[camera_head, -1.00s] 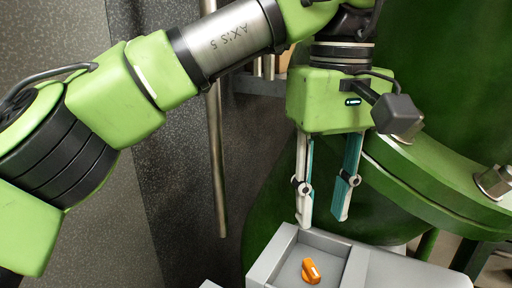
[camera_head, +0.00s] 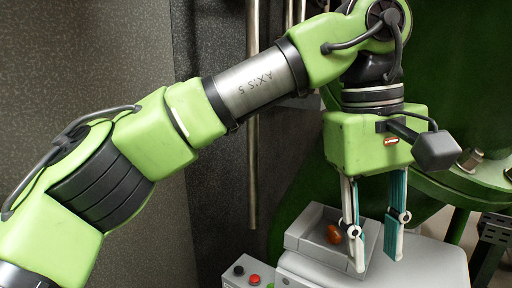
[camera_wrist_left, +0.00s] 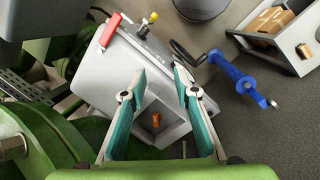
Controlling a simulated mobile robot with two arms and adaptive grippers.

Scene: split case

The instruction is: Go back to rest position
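My left gripper (camera_head: 376,262) is open and empty, its two fingers pointing down beside and partly in front of a grey tray (camera_head: 303,243). In the left wrist view the open fingers (camera_wrist_left: 159,75) spread on either side of the tray opening. A small orange-brown part (camera_head: 334,234) lies in the tray, just left of the fingers in the head view. It also shows in the left wrist view (camera_wrist_left: 156,120), between the fingers and apart from them. My right gripper is not in view.
A control box (camera_head: 236,283) with red and green buttons stands below the tray. A large green machine body (camera_head: 460,60) fills the background. The left wrist view shows a red handle (camera_wrist_left: 109,30), a blue tool (camera_wrist_left: 235,75) and a grey bin (camera_wrist_left: 310,42) with brown blocks.

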